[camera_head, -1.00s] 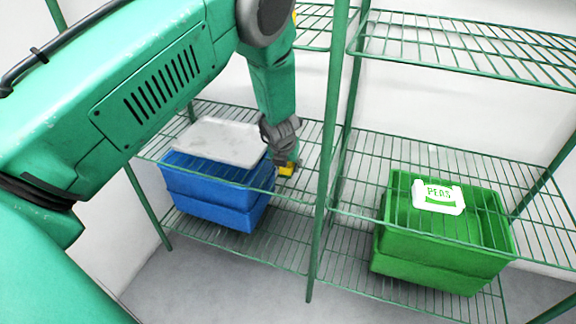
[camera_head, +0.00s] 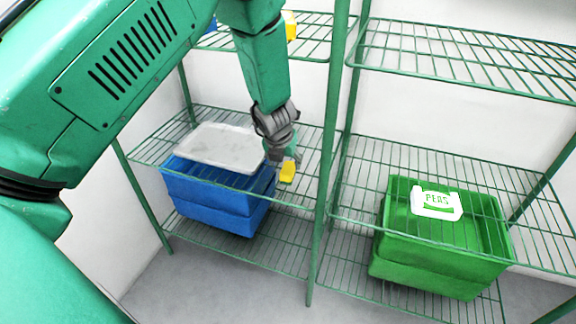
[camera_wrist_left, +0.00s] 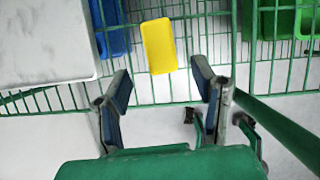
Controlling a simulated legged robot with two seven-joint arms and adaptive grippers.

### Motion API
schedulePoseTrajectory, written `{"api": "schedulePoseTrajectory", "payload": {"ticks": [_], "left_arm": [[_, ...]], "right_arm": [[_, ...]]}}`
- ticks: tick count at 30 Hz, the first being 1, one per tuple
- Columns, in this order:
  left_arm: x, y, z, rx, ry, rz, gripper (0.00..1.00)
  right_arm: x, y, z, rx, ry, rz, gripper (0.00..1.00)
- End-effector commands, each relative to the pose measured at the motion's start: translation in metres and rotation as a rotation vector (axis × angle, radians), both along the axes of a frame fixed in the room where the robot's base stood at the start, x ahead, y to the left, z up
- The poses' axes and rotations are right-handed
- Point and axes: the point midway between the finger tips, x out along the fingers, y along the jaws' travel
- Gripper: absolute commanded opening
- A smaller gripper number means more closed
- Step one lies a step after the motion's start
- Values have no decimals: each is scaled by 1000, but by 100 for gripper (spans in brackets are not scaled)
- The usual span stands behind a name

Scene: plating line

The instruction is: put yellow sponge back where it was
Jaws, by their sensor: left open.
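The yellow sponge (camera_head: 287,170) lies on the wire shelf of the left rack, just right of the grey-white lidded or tray-like slab. In the left wrist view the sponge (camera_wrist_left: 159,46) lies on the wires ahead of the fingertips, between the lines of the two fingers. My left gripper (camera_head: 277,152) is just above and behind the sponge in the head view. In the left wrist view the left gripper (camera_wrist_left: 160,82) has its fingers spread wide with nothing between them. My right gripper is in neither view.
A grey-white slab (camera_head: 215,147) lies left of the sponge. Blue bins (camera_head: 210,195) sit below it, and green bins (camera_head: 445,265) stand at the right with a white PEAS pack (camera_head: 437,204). A green rack post (camera_head: 329,150) stands close to the right of my gripper. Another yellow item (camera_head: 290,25) is on the upper shelf.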

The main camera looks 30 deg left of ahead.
Motion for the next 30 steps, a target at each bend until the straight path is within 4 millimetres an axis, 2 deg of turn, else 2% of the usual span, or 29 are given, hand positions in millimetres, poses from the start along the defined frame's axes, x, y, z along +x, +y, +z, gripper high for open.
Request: {"api": "schedulePoseTrajectory", "payload": {"ticks": [1, 3, 9, 16, 20, 23, 25, 29, 30], "left_arm": [[-5, -2, 15, 0, 0, -1, 53], [-10, -4, 28, 0, 1, -2, 53], [-21, -7, 53, 1, 1, -1, 53], [-25, -8, 59, 1, 2, -1, 53], [-36, -7, 48, 45, 40, -75, 53], [-67, -3, 21, 161, 141, -301, 53], [-99, 1, -5, 272, 245, -561, 53], [-166, 3, -48, 461, 445, -1189, 53], [-185, 1, -58, 503, 491, -1394, 53]], "right_arm": [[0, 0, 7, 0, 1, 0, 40], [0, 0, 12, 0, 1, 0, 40], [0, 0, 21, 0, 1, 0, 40], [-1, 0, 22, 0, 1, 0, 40], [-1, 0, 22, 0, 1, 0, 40], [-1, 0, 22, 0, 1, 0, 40], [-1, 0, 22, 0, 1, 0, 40], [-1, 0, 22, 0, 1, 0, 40], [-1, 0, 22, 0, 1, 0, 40]]}}
